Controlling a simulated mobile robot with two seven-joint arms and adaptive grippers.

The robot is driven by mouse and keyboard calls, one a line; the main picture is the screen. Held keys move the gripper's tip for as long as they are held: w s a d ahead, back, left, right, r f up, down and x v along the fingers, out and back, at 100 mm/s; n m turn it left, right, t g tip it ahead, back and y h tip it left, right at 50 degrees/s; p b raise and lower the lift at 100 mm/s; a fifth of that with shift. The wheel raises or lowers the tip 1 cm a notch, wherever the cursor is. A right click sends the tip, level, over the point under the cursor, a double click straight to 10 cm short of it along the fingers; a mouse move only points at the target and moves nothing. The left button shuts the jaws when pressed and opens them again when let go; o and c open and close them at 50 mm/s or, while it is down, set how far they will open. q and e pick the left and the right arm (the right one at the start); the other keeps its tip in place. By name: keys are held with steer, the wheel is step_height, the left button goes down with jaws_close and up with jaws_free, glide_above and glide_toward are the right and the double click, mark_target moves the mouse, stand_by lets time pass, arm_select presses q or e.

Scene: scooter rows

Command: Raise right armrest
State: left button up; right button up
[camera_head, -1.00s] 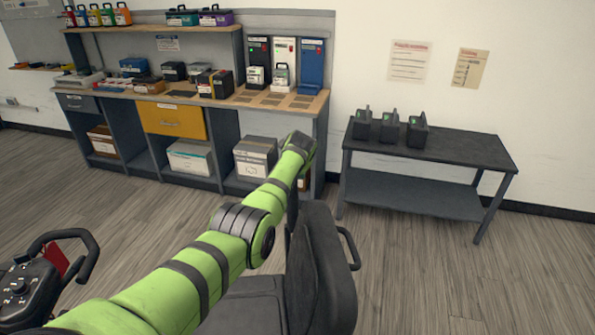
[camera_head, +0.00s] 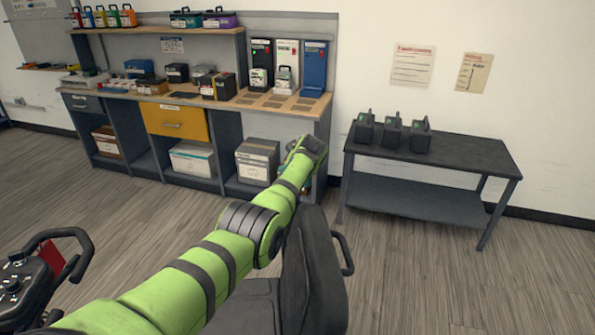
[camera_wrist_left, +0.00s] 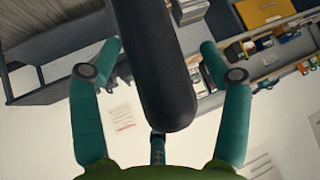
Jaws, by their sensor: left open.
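A black seat with its backrest (camera_head: 315,275) stands at the bottom centre of the head view, and a tiller with a looped handle (camera_head: 68,255) is at the left. In the left wrist view, a dark rounded bar, apparently the right armrest (camera_wrist_left: 165,85), runs down from the top edge. My left gripper (camera_wrist_left: 162,46) is open, with one teal finger on each side of the bar and gaps visible between. My right gripper is out of view.
A workbench (camera_head: 270,103) with boxes and tools stands along the back wall. A dark low table (camera_head: 470,152) with several black devices is at the right. A black loop (camera_head: 345,253) sticks out behind the backrest. The floor at the right is clear.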

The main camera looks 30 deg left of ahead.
arm_select(q)
steer(key=shift+r, duration=0.25)
steer(key=v, duration=1.1)
steer(key=shift+s+d, duration=0.25)
steer(key=shift+s, duration=0.1)
steer(key=shift+r, duration=0.15)
